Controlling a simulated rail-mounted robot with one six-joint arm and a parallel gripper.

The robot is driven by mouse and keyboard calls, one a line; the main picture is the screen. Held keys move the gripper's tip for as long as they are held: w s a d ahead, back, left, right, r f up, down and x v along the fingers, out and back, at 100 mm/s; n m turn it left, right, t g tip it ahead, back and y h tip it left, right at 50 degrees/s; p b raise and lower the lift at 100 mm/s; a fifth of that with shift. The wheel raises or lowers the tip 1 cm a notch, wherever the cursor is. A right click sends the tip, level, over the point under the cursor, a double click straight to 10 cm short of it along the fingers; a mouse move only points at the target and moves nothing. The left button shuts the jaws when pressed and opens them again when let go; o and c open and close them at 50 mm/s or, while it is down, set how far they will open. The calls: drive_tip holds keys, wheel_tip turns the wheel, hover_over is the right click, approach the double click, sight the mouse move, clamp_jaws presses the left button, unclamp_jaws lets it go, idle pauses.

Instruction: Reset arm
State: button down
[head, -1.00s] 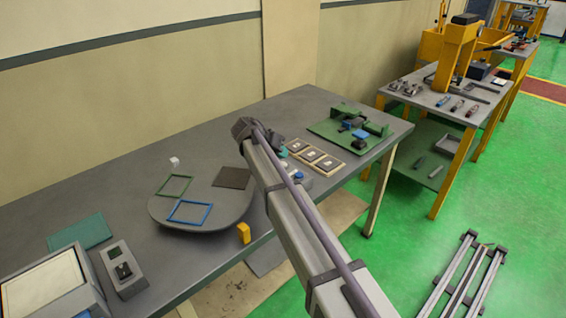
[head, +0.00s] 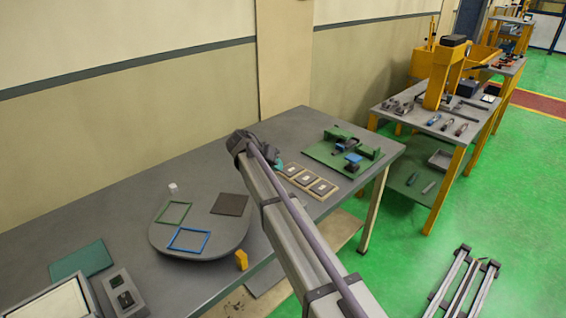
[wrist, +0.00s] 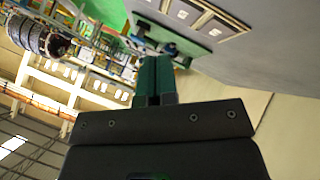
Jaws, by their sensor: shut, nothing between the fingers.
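My arm reaches across the front of the grey workbench (head: 110,208) in the head view, with its wrist end above the bench. In the wrist view my gripper (wrist: 154,62) shows two green fingers side by side and shut, with nothing between them. In that view the bench and its fixtures appear tilted and upside down, apart from the fingers. The fingertips are mostly hidden behind the arm in the head view.
A rounded grey plate holds a green frame (head: 173,205), a blue frame (head: 189,229) and a dark square (head: 230,204). A wooden tray (head: 317,187) and a green fixture board (head: 322,157) lie to the right. Yellow-legged tables stand beyond.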

drive_tip(key=s+d+f+n+g+y, duration=0.1)
drive_tip(key=s+d+y, duration=0.1)
drive_tip(key=s+d, duration=0.6)
drive_tip(key=s+d+f+n+g+y, duration=0.1)
drive_tip(key=s+d, duration=0.7)
drive_tip(key=s, duration=0.8)
drive_tip(key=s+d+f+n+g+y, duration=0.1)
drive_tip(key=s+d+f+g+y, duration=0.1)
drive_tip(key=s+d+y, duration=0.3)
drive_tip(key=s+d+f, duration=0.1)
drive_tip(key=s+d, duration=0.2)
drive_tip(key=s, duration=0.4)
drive_tip(key=shift+s, duration=0.15)
drive_tip(key=shift+f, duration=0.1)
